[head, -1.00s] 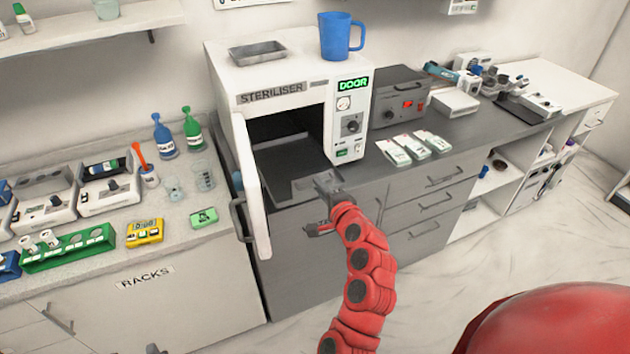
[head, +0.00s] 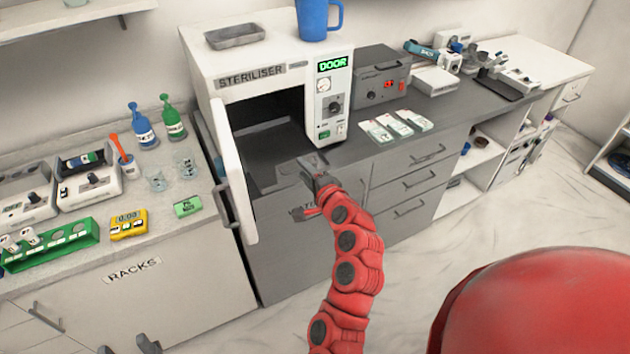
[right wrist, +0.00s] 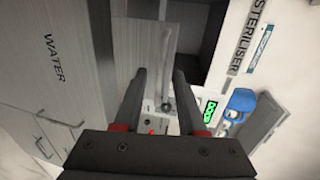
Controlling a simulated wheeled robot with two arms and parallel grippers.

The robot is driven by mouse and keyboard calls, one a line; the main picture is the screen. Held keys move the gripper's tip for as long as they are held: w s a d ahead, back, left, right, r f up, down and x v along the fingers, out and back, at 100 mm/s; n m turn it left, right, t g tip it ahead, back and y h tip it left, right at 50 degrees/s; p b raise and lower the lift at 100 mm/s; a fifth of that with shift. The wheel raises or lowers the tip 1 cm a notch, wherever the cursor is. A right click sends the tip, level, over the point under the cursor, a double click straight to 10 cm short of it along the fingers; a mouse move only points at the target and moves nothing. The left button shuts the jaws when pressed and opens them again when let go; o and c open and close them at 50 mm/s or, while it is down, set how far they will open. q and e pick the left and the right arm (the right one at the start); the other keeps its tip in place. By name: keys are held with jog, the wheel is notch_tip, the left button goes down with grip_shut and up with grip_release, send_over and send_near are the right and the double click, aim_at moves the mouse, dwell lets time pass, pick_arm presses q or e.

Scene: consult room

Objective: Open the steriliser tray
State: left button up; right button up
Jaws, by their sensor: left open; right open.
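The white steriliser (head: 250,77) stands on the grey counter with its door (head: 233,165) swung open to the left and its chamber dark inside. The grey steriliser tray (head: 268,176) lies low at the chamber mouth, partly hidden. My right gripper (head: 312,187) is open just in front of the tray. In the right wrist view, a pale grey bar, perhaps the tray's front edge, shows beyond and between the open fingers (right wrist: 160,78); contact cannot be told. My left gripper (head: 128,347) is open at the bottom edge, mostly cut off, well away from the steriliser.
A blue mug (head: 318,18) and a metal dish (head: 235,36) stand on the steriliser. A grey box (head: 380,80) and several white packets (head: 396,125) are to its right. The left counter holds bottles and a green rack (head: 52,247). Floor is clear at right.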

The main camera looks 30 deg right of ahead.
jog(key=p+v, duration=1.1)
jog(key=v, duration=0.6)
